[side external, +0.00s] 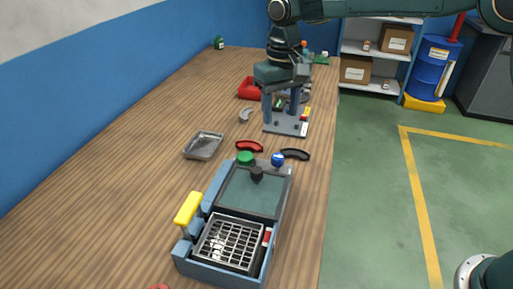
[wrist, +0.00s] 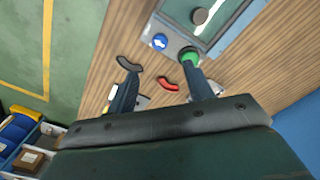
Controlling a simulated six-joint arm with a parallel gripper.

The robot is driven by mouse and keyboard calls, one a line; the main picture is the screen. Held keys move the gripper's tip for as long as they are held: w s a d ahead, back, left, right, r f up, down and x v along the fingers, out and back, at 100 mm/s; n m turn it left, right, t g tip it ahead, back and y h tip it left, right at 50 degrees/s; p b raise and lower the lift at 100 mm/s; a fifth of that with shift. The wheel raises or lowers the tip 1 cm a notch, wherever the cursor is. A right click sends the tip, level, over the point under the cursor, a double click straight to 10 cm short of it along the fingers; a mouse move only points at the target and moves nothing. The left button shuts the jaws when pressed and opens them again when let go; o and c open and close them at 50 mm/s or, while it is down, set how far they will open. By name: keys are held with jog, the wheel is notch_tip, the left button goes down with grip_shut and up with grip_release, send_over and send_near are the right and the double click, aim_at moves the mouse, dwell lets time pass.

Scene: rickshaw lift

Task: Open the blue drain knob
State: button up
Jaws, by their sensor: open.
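The blue drain knob (side external: 278,160) stands at the far right corner of a blue-grey box-shaped device (side external: 225,271). In the wrist view the blue knob (wrist: 159,41) shows a white mark on its top, at the device's corner. My gripper (side external: 281,112) is open and empty, fingers pointing down, behind the device and apart from the knob. In the wrist view my gripper (wrist: 160,72) has its fingers spread, and the knob appears beyond the gap between them. Whether the drain is open or shut cannot be told.
A green knob (side external: 245,158) and a black knob (side external: 257,174) sit near the blue one. A red curved piece (side external: 249,146) and a black curved piece (side external: 295,154) lie behind the device. A grey plate (side external: 285,126) is under my gripper. A metal tray (side external: 204,145) stands left.

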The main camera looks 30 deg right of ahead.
aim_at(278, 156)
notch_tip(278, 156, down, 13)
jog(key=shift+r, duration=0.1)
dwell(0.5)
jog(key=c, duration=1)
